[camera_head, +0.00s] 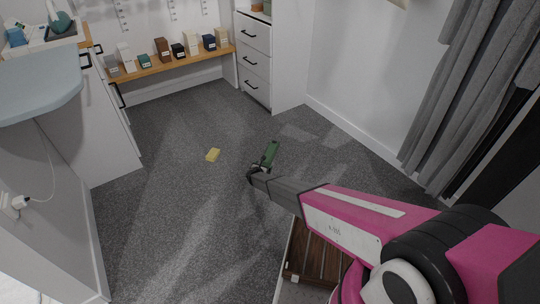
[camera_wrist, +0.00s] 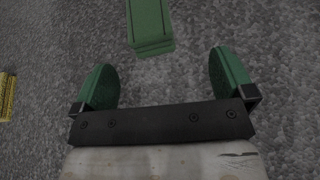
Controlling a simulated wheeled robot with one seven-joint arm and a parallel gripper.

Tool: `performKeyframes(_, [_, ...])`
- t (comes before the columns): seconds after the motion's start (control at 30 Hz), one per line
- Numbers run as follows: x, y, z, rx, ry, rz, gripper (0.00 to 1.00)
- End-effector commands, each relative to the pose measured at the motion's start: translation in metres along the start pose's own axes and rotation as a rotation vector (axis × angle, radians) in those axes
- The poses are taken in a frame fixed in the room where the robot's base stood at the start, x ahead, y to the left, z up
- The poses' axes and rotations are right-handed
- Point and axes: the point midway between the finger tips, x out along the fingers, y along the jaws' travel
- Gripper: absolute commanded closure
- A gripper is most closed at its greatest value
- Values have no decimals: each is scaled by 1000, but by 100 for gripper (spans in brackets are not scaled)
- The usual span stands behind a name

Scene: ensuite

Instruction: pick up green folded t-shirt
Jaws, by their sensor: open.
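The green folded t-shirt (camera_head: 270,153) lies on the grey carpet in the middle of the room. It looks like a small, narrow green block. In the wrist view the green folded t-shirt (camera_wrist: 150,25) shows at the top, cut off by the frame edge. My gripper (camera_head: 260,170) is low over the carpet at the near end of the t-shirt. In the wrist view my gripper (camera_wrist: 162,66) is open and empty, with its green-padded fingers apart. The t-shirt's near end lies just beyond the fingertips, roughly in line with the gap between them.
A yellow block (camera_head: 212,155) lies on the carpet to the left; its edge shows in the wrist view (camera_wrist: 7,96). A wooden shelf (camera_head: 175,64) with small boxes and a white drawer unit (camera_head: 256,62) stand behind. Grey curtains (camera_head: 468,85) hang right. Carpet around the t-shirt is clear.

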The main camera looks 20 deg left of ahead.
Motion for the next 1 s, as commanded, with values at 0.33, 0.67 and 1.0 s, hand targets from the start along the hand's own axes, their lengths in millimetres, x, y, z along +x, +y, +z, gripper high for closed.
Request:
performKeyframes(0.33, [29,19,-18,-64,-8,37,0])
performKeyframes(0.67, [60,19,-16,-62,-8,36,0])
performKeyframes(1.0, [103,21,-15,-60,-8,36,0])
